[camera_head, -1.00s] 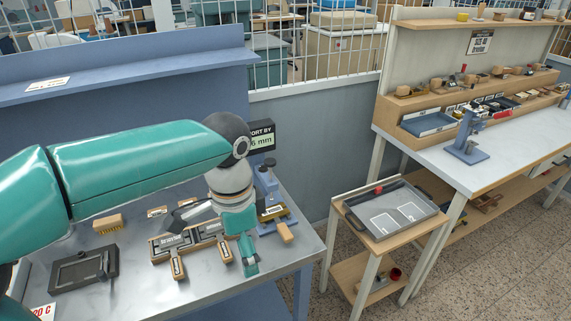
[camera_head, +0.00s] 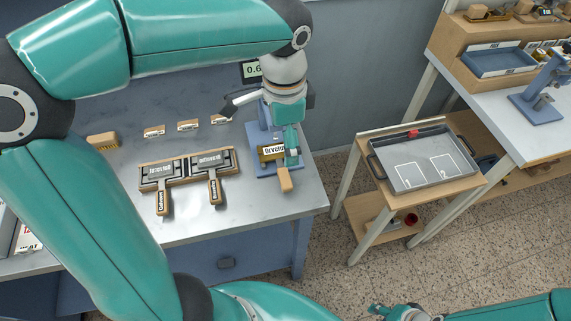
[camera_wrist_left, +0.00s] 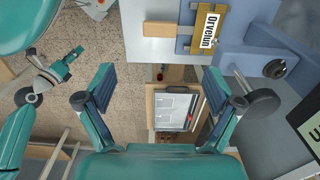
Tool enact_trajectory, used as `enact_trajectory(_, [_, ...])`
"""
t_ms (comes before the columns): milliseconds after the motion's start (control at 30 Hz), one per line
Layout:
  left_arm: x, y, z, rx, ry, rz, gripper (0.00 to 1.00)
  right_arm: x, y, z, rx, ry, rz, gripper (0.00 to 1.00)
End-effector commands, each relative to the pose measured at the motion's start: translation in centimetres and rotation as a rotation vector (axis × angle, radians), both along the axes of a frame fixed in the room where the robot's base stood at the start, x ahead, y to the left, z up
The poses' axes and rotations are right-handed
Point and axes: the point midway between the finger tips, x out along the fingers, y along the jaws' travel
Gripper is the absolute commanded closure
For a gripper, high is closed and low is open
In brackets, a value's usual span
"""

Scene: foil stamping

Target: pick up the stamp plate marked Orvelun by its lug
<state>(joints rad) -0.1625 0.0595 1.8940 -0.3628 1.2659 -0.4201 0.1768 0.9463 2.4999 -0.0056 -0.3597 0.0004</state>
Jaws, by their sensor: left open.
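The stamp plate marked Orvelun (camera_wrist_left: 208,30) shows in the left wrist view as a brass-coloured plate with a white label, set at the blue press. In the head view the Orvelun label (camera_head: 272,150) is partly covered by my left gripper (camera_head: 290,148). My left gripper is open, and its two fingers (camera_wrist_left: 162,82) stand wide apart with nothing between them. The plate lies beyond the fingers, toward the right finger's side in the wrist view.
Two dark plates with wooden handles lie on a holder (camera_head: 188,168) left of the press. A wooden block (camera_head: 103,140) and small labels lie behind them. A side table with a grey tray (camera_head: 425,165) stands right, across a floor gap.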

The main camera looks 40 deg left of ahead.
Motion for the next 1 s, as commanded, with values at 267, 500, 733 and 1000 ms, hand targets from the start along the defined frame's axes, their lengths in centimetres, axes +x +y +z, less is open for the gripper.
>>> enact_trajectory(267, [-0.1,0.1,-5.7,0.001,0.007,0.002,0.08,0.0,0.0,-0.1,0.000,-0.001,0.000,0.60])
enact_trajectory(500, [-0.1,0.1,-10.2,0.001,0.006,0.001,0.08,0.1,0.0,-0.1,0.000,-0.001,0.000,0.60])
enact_trajectory(733, [0.0,0.0,-12.7,0.000,0.003,0.001,0.08,0.1,0.0,-0.1,0.000,-0.001,0.000,0.60])
enact_trajectory(1000, [0.0,0.0,-13.3,-0.001,0.001,0.001,0.08,0.1,0.0,-0.1,0.000,-0.001,0.000,0.60])
